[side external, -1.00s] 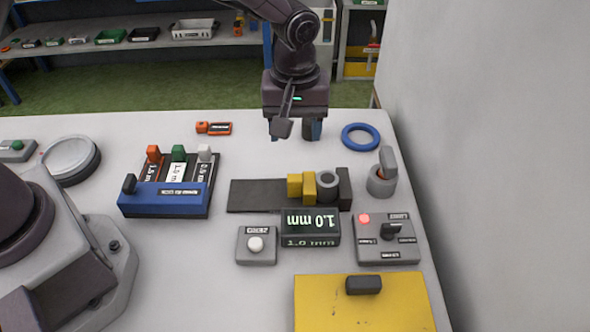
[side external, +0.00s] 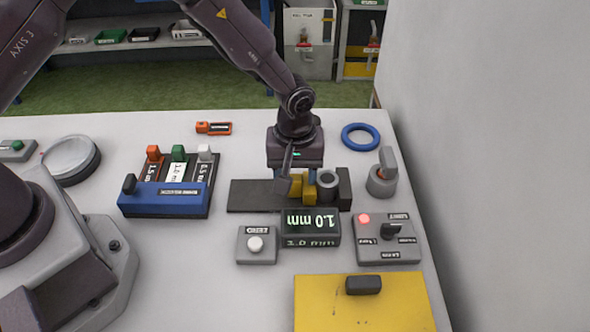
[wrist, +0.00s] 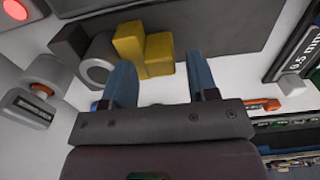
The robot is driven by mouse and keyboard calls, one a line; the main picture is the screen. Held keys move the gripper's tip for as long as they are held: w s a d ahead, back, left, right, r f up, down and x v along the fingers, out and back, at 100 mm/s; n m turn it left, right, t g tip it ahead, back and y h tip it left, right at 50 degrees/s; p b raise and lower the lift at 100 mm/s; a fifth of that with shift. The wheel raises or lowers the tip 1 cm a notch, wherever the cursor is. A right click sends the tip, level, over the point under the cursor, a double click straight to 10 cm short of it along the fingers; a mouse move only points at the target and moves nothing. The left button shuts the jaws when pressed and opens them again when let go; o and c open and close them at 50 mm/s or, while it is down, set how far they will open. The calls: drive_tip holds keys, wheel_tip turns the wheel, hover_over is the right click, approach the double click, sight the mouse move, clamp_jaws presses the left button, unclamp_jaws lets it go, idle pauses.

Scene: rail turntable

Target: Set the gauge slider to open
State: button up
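The yellow gauge slider (side external: 310,195) sits on a dark rail (side external: 248,196), against a grey ring (side external: 327,179) in front of a dark end block. In the wrist view the blue fingers of my gripper (wrist: 160,72) are apart. The yellow slider (wrist: 157,54) shows in and beyond the gap, partly behind the left finger. I cannot tell whether the fingers touch it.
A zero button box (side external: 255,247) and a selector box with a lit red lamp (side external: 372,250) stand in front. A grey holder (side external: 381,183) and blue ring (side external: 361,128) lie right. A blue gauge-block rack (side external: 165,200) stands left. A yellow plate (side external: 325,305) lies at the front.

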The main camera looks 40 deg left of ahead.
clamp_jaws()
drive_tip(key=s+a, duration=0.6)
drive_tip(key=shift+s+a, duration=0.15)
drive_tip(key=shift+a, duration=0.05)
drive_tip(key=shift+o, duration=0.9)
unclamp_jaws()
wheel_tip(320, 180, up, 13)
